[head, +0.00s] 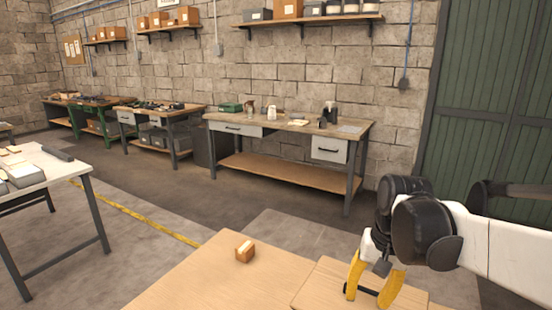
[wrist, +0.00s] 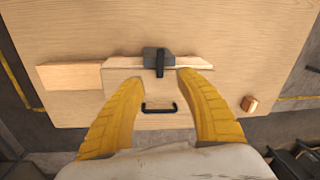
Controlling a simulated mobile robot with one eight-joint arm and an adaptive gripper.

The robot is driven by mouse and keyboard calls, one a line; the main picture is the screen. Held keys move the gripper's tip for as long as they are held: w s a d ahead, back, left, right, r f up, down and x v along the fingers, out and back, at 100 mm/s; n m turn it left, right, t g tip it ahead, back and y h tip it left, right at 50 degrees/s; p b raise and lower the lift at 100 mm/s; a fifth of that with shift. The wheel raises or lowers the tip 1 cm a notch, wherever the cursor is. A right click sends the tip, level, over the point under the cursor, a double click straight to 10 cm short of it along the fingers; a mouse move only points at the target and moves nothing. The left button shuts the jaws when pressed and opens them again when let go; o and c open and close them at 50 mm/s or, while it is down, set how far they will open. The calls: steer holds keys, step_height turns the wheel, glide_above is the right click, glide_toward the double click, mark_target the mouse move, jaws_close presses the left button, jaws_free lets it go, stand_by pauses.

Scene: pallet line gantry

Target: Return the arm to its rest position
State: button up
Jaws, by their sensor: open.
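My gripper (head: 368,297) is at the lower right of the head view, pointing down, its two yellow fingers spread apart. In the wrist view, my gripper (wrist: 158,78) shows nothing held between the fingers. Below it is a light wooden box-like piece (wrist: 120,90) with a black bar handle (wrist: 160,111) on its front. A dark latch-like part (wrist: 160,62) sits at its top edge, between the fingertips in the picture. Whether the fingers touch anything is unclear. The wooden piece also shows in the head view (head: 322,284), partly behind the fingers.
A white-topped table (head: 60,172) stands at the left. A workbench (head: 285,128) stands along the back wall, with open floor before it.

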steer(key=s+n+t+h, duration=0.1)
steer(key=s+n+t, duration=0.2)
steer(key=s+t, duration=0.3)
steer(key=shift+s+a+r+n, duration=0.2)
steer(key=shift+s+a+n, duration=0.15)
steer(key=shift+s, duration=1.75)
